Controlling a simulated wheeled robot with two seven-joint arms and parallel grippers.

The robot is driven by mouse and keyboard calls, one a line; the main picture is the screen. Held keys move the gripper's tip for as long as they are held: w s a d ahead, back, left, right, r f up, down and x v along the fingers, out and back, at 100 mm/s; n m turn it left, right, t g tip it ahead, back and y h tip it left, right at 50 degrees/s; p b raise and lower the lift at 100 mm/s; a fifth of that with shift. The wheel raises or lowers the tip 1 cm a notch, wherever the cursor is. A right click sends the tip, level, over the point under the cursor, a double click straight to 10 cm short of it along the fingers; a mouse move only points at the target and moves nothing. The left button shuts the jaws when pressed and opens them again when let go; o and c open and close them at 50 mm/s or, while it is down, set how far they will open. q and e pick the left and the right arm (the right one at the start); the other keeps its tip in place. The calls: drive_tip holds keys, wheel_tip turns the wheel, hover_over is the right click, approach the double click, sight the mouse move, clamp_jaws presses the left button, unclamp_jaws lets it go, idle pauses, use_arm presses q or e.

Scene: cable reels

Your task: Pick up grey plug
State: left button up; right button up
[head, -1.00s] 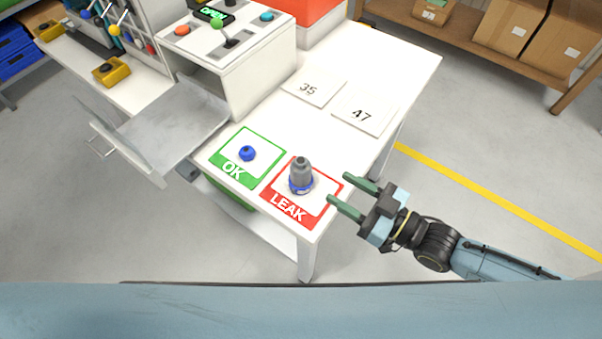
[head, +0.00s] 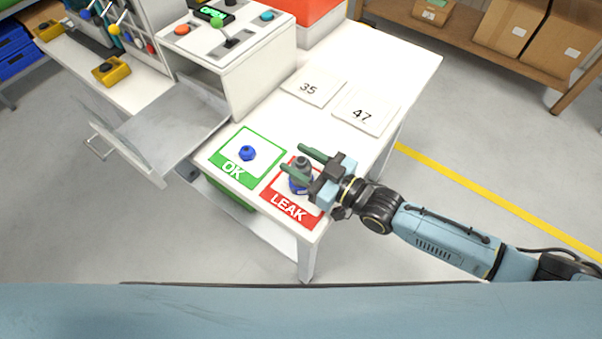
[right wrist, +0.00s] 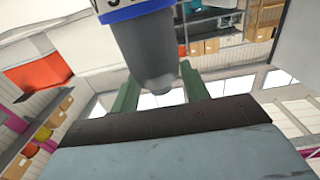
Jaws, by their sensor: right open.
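The grey plug (head: 303,165) stands upright on the red LEAK card (head: 287,207), with a blue band around its lower part. My right gripper (head: 297,162) is open, with its green fingers on either side of the plug in the head view. In the right wrist view the plug (right wrist: 150,50) shows large, with its blue and white band at the top edge, in front of the two green fingers (right wrist: 160,90). I cannot tell whether a finger touches it. The gripper partly hides the plug and the card in the head view. My left gripper is not in view.
A green OK card (head: 225,170) with a small blue piece (head: 247,153) lies left of the LEAK card. Number plates 35 (head: 312,88) and 47 (head: 364,113) lie farther back on the white table (head: 405,62). A white box with controls (head: 225,55) and an open grey drawer (head: 170,130) are at left.

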clamp_jaws()
idle(0.4)
